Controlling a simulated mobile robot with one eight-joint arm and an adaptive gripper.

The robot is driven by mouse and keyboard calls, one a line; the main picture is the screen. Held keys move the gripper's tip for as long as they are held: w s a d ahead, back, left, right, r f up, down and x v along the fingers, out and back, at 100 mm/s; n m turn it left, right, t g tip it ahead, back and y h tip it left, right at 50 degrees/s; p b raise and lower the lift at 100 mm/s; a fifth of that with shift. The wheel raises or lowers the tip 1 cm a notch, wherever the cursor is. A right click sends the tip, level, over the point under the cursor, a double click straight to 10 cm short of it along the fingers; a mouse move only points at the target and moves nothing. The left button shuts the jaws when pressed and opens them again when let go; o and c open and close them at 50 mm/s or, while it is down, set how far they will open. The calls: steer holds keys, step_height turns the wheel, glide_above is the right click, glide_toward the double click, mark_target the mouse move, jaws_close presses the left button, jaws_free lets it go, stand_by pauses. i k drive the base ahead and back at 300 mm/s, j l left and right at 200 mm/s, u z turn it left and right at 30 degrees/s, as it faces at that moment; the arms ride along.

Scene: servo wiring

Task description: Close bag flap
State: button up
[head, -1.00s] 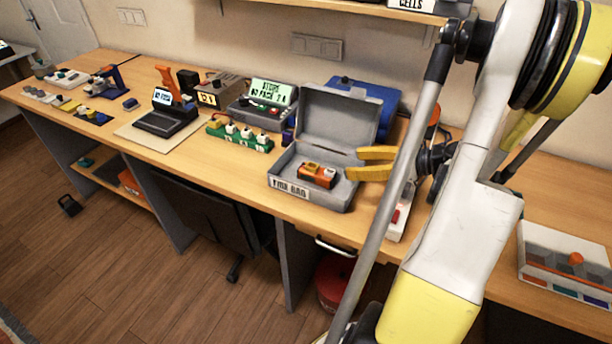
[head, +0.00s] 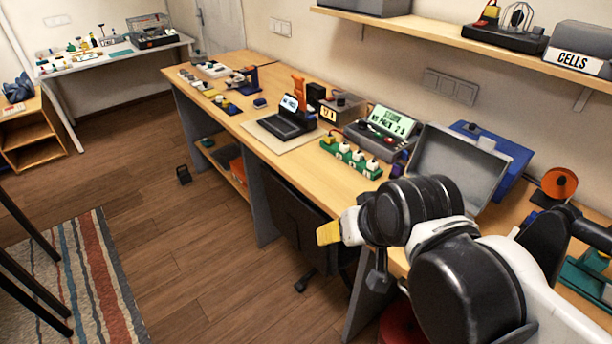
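The grey bag's raised flap (head: 461,166) stands open and upright near the back of the bench in the head view. The bag's lower body, its front label and whatever lies inside are hidden behind my arm. My gripper (head: 330,233) is in front of the bench edge, left of the bag and apart from the flap. Its yellow tip points left, out over the floor side. I see it nearly end-on or side-on, so its opening cannot be made out. Nothing shows in it.
A green strip with white knobs (head: 350,158) and a charger with a lit screen (head: 388,128) stand left of the bag. A blue case (head: 508,155) is behind the flap. A shelf (head: 440,32) overhangs the bench.

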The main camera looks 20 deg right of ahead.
mark_target(477, 170)
steer(key=z, duration=1.3)
